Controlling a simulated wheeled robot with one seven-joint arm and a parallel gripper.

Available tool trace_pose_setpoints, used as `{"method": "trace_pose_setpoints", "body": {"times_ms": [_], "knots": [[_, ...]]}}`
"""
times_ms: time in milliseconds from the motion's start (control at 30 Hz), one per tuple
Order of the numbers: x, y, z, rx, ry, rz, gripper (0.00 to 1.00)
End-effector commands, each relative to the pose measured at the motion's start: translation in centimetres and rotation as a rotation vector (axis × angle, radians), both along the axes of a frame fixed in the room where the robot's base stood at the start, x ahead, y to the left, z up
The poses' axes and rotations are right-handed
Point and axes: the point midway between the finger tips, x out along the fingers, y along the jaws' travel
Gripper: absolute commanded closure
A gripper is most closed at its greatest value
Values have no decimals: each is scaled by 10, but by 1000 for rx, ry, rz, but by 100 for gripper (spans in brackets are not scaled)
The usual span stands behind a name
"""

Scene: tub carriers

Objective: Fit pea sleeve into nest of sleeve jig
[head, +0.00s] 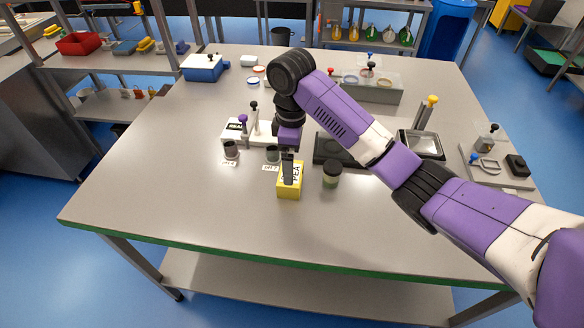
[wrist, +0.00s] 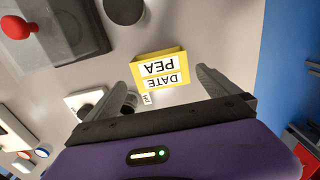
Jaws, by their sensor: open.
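The pea sleeve (head: 288,193) is a yellow box with white labels, standing near the front middle of the table in the head view. In the wrist view its labels on the sleeve (wrist: 160,66) read "DATE" and "PEA", upside down. My gripper (head: 288,160) is open over the sleeve; one dark finger covers part of it. In the wrist view the fingers of my gripper (wrist: 170,72) stand apart either side of the sleeve's near end; contact cannot be told. What seems to be the sleeve jig (head: 236,132), a white base with knobs, is behind left. Its nest is not clear, and my arm hides its right part.
Two small dark cups (head: 231,149) (head: 272,154) with paper tags stand left of the sleeve. A dark-lidded jar (head: 331,174) is close on the right. A dark block (head: 332,148) and a scale-like device (head: 421,144) stand behind. The table's front left is clear.

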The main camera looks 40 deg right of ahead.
Motion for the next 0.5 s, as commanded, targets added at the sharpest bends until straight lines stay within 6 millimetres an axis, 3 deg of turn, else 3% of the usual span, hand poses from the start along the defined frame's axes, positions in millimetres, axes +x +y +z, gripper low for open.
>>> {"method": "trace_pose_setpoints", "body": {"times_ms": [33, 200, 500], "knots": [[1, -2, 15, -4, -2, 1, 0], [1, -1, 35, -2, -2, 0, 0], [0, 1, 42, 1, 0, 0, 0]]}}
